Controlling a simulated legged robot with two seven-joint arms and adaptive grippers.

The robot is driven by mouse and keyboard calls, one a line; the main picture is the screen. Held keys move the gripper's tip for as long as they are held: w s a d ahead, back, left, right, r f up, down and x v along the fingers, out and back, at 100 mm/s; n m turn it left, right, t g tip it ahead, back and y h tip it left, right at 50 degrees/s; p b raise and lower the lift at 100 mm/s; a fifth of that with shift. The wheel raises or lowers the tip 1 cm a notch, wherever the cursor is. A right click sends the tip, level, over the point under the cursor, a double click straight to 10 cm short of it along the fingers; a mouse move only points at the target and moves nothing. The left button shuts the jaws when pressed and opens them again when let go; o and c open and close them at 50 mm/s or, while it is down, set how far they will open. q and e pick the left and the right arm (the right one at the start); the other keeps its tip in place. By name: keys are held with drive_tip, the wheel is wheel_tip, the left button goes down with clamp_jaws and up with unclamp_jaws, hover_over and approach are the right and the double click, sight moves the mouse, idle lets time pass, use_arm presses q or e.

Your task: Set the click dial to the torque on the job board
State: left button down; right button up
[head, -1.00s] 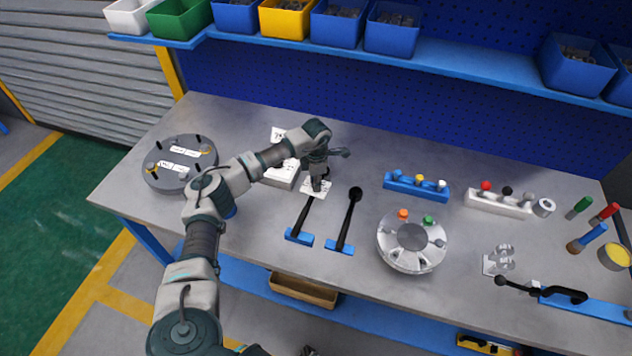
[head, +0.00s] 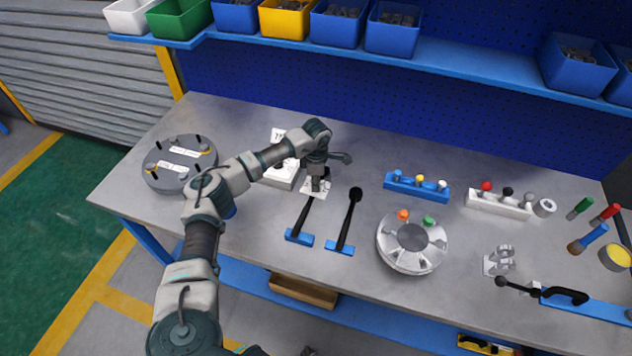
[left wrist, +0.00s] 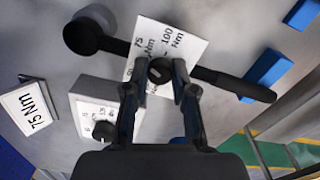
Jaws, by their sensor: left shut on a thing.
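My left gripper (head: 317,186) points down at the bench and is shut on a round black dial (left wrist: 159,72) with a light mark. The dial sits over a white card (left wrist: 178,42) printed with 75 Nm and 100 Nm; the fingers hide part of both. I cannot read the dial's exact setting. My right gripper is not in view.
A pale box (head: 280,174) with a second knob (left wrist: 104,131) stands close to the gripper. A silver flanged shell (head: 411,259) and a blue pin rack (head: 415,189) are to the right, a grey round fixture (head: 180,186) to the left.

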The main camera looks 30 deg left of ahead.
use_arm(q)
drive_tip(key=c, duration=0.9)
unclamp_jaws()
drive_tip(key=shift+c, duration=0.2)
drive_tip(key=shift+r, duration=0.15)
wheel_tip(320, 180, up, 12)
drive_tip(key=shift+f, duration=0.2)
